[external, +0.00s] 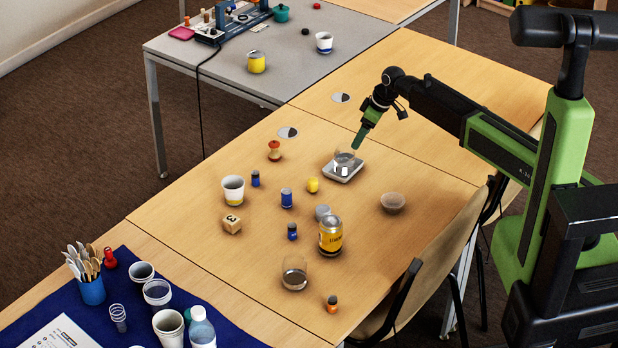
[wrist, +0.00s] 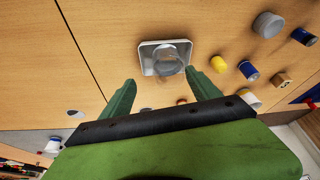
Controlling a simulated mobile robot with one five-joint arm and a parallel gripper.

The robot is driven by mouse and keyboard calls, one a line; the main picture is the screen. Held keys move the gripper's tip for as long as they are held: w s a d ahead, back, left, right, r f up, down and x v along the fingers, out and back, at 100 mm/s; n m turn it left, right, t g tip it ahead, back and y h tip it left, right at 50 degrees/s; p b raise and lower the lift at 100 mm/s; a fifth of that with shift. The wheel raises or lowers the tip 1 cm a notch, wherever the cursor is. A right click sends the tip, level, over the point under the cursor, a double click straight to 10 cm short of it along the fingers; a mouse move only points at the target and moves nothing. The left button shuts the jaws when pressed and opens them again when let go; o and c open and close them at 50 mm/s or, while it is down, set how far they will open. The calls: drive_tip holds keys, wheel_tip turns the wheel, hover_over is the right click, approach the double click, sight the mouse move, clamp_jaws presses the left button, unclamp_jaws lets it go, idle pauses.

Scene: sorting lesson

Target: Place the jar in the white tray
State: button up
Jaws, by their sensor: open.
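The white tray (external: 338,177) is a small, shallow square on the wooden table, right of the middle in the external view. It also shows in the wrist view (wrist: 147,62), top centre. A clear glass jar (external: 344,158) stands upright on it; in the wrist view the jar (wrist: 168,60) covers the tray's middle and right part. My gripper (external: 358,138) points down just above the jar. In the wrist view its two green fingers (wrist: 160,80) are apart with nothing held between them, the jar lying just past the fingertips. Whether a finger touches the glass I cannot tell.
The table behind and right of the tray is mostly clear.

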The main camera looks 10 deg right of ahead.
drive_tip(key=s+d+m+h, duration=0.1)
drive_tip(key=s+d+m, duration=0.3)
drive_tip(key=d, duration=1)
drive_tip(key=s+d+f+m+g+h, duration=0.1)
drive_tip(key=s+d+m, duration=0.3)
drive_tip(key=d, duration=1.1)
drive_tip(key=s+d+m+g+h, duration=0.1)
drive_tip(key=s+d+m, duration=0.2)
drive_tip(key=d, duration=1.2)
drive_tip(key=shift+s+d+f+m+h, duration=0.3)
drive_tip(key=shift+s+m+h, duration=0.1)
drive_tip(key=shift+s, duration=0.1)
